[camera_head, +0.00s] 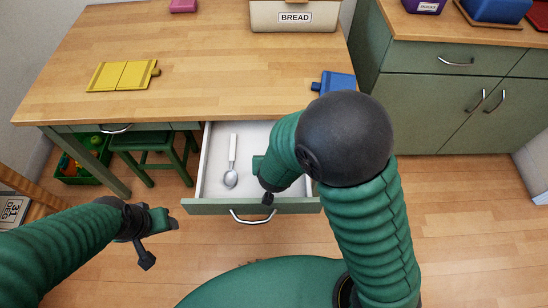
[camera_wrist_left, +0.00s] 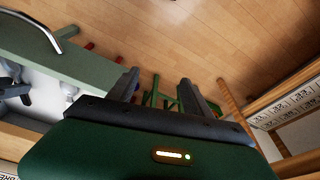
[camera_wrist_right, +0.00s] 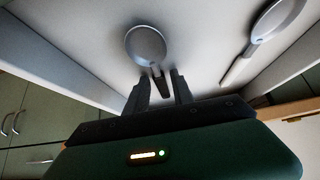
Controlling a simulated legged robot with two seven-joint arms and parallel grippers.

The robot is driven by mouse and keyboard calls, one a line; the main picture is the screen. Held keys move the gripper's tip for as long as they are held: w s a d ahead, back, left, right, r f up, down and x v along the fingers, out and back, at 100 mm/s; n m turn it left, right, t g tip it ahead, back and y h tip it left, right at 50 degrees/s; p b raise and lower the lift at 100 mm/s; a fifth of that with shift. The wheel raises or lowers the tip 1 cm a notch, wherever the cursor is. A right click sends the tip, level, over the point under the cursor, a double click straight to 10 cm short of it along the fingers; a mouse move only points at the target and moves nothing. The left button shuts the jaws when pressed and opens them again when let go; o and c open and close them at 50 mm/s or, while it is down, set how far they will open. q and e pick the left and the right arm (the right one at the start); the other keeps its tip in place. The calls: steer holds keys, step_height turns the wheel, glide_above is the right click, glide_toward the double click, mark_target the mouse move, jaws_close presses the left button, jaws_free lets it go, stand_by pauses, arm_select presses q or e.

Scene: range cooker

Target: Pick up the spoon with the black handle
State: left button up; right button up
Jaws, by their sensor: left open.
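The spoon with the black handle (camera_wrist_right: 147,44) lies in the open drawer in the right wrist view, its dark handle between the fingers of my right gripper (camera_wrist_right: 162,84). The fingers are close on both sides of the handle; I cannot tell whether they grip it. In the head view my right arm hides this spoon, and my right gripper (camera_head: 262,180) is low over the drawer. My left gripper (camera_head: 165,220) is open and empty, left of the drawer front; its fingers also show in the left wrist view (camera_wrist_left: 160,90).
A second spoon with a pale handle (camera_head: 232,163) lies in the drawer (camera_head: 210,185), left of my right gripper. The drawer walls stand close around. A green stool (camera_head: 150,143) is under the table, which holds a yellow board (camera_head: 122,76) and a bread box (camera_head: 290,16).

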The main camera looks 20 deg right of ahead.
jaws_close()
stand_by(1.1)
